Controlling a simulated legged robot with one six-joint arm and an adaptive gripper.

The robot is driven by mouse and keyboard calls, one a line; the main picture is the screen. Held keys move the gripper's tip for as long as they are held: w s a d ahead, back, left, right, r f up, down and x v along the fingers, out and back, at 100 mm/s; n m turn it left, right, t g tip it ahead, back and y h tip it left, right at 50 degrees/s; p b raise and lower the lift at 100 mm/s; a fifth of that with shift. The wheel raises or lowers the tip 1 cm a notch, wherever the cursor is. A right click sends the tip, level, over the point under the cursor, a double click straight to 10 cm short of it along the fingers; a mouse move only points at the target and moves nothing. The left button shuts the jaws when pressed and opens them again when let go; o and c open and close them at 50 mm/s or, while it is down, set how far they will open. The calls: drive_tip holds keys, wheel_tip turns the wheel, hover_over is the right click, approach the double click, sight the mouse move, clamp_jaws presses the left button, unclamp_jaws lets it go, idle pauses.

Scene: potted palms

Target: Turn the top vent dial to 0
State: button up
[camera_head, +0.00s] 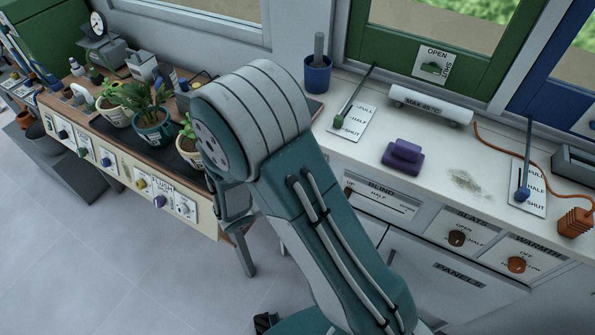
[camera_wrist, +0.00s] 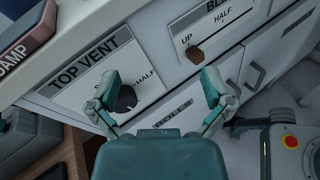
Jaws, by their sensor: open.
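The top vent dial (camera_wrist: 127,99) is a dark round knob on a white panel under a "TOP VENT" label (camera_wrist: 90,64) in the wrist view. "HALF" is printed to its right; I cannot see a 0 mark or clearly tell where the dial points. My gripper (camera_wrist: 161,90) is open, with its two teal fingers spread wide and nothing between them. The left finger overlaps the dial's left edge in the picture; I cannot tell whether they touch. In the head view, my arm hides the dial and most of the gripper.
The blind slider's brown knob (camera_wrist: 195,56) is beyond the right finger, near "UP". A dark red-edged block (camera_wrist: 27,37) lies on the counter at upper left. Potted palms (camera_head: 153,128) stand on the left bench. A purple object (camera_head: 403,155) sits on the white counter.

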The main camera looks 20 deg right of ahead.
drive_tip(key=w+a+f+n+t+y, duration=0.2)
drive_tip(key=w+a+f+n+t, duration=0.1)
drive_tip(key=a+f+n+t, duration=0.5)
drive_tip(key=shift+n, duration=0.3)
drive_tip(key=x, duration=0.3)
drive_tip(key=f+x, duration=0.1)
drive_tip(key=x, duration=0.3)
drive_tip(key=d+f+x, duration=0.1)
drive_tip(key=x, duration=0.3)
drive_tip(key=shift+s, duration=0.3)
drive_tip(key=c, duration=1.1)
